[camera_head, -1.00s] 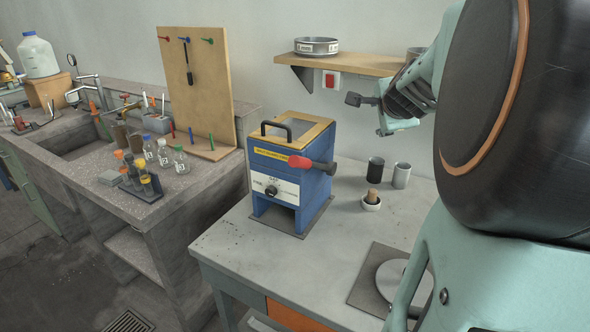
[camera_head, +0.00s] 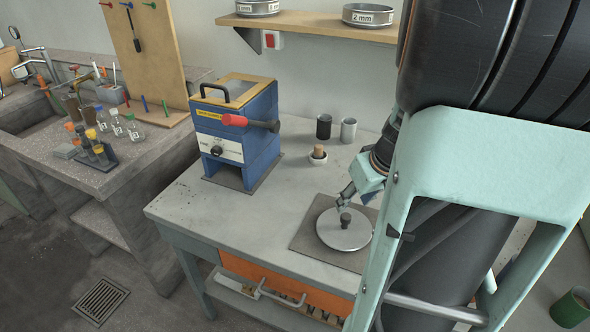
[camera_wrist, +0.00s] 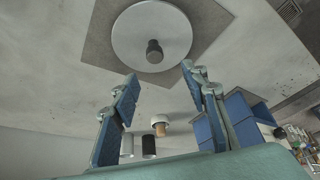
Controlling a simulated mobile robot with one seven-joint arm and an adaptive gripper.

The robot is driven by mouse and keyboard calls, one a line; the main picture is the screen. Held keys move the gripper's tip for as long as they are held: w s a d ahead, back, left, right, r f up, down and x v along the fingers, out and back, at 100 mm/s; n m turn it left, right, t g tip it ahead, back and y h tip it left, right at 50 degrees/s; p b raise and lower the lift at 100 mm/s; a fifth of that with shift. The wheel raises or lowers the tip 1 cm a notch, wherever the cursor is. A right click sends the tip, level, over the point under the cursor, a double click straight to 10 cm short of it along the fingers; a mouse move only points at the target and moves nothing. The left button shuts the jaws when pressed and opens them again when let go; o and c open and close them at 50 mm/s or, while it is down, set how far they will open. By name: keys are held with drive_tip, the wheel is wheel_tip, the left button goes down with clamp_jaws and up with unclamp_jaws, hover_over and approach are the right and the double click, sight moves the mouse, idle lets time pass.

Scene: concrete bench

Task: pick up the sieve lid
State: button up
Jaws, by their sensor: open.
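The sieve lid (camera_head: 343,231) is a flat light grey disc with a dark knob in its middle. It lies on a dark square mat (camera_head: 308,236) on the concrete bench, partly behind my arm in the head view. In the wrist view the lid (camera_wrist: 152,36) shows at the top, knob towards me. My gripper (camera_wrist: 160,82) is open and empty, its blue-padded fingers apart and pointing towards the lid, below it in that picture. In the head view my gripper (camera_head: 350,194) is just above and behind the knob; a gap or contact there is hard to tell.
A blue machine (camera_head: 236,135) with a red-tipped handle stands left on the bench. Behind the mat are a small mortar (camera_head: 317,158), a black cup (camera_head: 324,127) and a grey cup (camera_head: 348,131). Sieves (camera_head: 368,15) sit on the wall shelf. The bench's front left is clear.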

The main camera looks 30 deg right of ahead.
sight(347, 217)
drive_tip(key=x, duration=0.5)
drive_tip(key=shift+f+b, duration=0.2)
drive_tip(key=shift+b, duration=0.15)
drive_tip(key=x, duration=0.4)
drive_tip(key=shift+s+d+f, duration=0.25)
drive_tip(key=shift+d, duration=0.1)
drive_tip(key=shift+w+f, duration=0.25)
drive_tip(key=shift+f, duration=0.15)
drive_tip(key=shift+c, duration=0.3)
clamp_jaws()
